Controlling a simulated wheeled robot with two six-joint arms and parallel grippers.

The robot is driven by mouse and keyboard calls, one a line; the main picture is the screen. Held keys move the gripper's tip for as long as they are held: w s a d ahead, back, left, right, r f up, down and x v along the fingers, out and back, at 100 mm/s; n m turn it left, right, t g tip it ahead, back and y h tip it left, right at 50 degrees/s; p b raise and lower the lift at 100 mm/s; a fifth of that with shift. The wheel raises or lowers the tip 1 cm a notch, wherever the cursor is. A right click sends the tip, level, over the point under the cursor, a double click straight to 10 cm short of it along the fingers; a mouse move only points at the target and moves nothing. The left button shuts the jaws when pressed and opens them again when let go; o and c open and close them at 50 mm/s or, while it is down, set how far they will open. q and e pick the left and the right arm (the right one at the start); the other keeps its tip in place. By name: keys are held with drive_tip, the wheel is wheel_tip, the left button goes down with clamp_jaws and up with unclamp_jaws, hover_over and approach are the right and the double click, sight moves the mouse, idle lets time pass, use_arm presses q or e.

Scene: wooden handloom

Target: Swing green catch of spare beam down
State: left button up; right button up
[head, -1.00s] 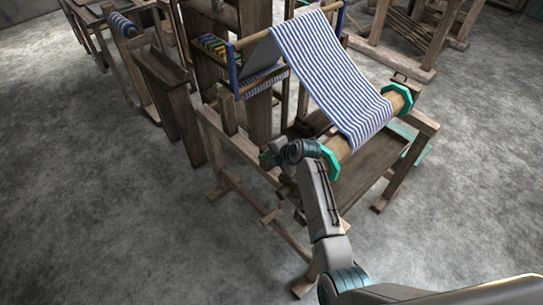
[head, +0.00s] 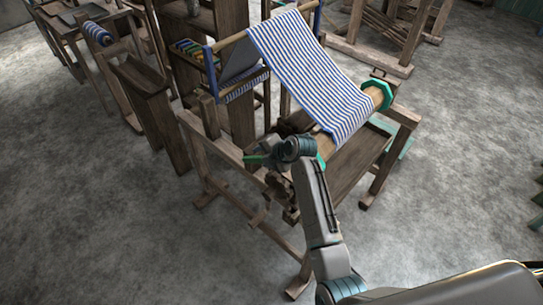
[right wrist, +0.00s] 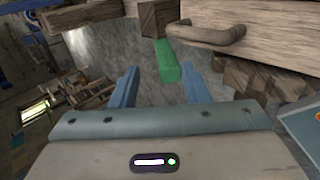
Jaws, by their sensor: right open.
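The green catch (right wrist: 167,60) is a short bar in the right wrist view, hanging below a wooden block (right wrist: 158,18). It lies between the blue fingers of my right gripper (right wrist: 159,70), closer to the right finger. The fingers are open, with no clear grip on it. In the head view my right gripper (head: 258,157) is at the loom's near left side, with a small green piece at its tip. I cannot tell which bar is the spare beam. My left gripper is not in view.
A wooden board with a handle (right wrist: 212,34) is close above the right finger. The loom's wooden side rail (head: 222,141) runs beside my gripper. Striped cloth (head: 315,75) runs to a beam with a green flange (head: 378,95).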

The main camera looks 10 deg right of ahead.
drive_tip(key=b+v, duration=0.1)
drive_tip(key=v, duration=0.4)
drive_tip(key=shift+s+d+r, duration=0.15)
drive_tip(key=shift+s+r, duration=0.05)
drive_tip(key=shift+r, duration=0.05)
drive_tip(key=shift+f, duration=0.1)
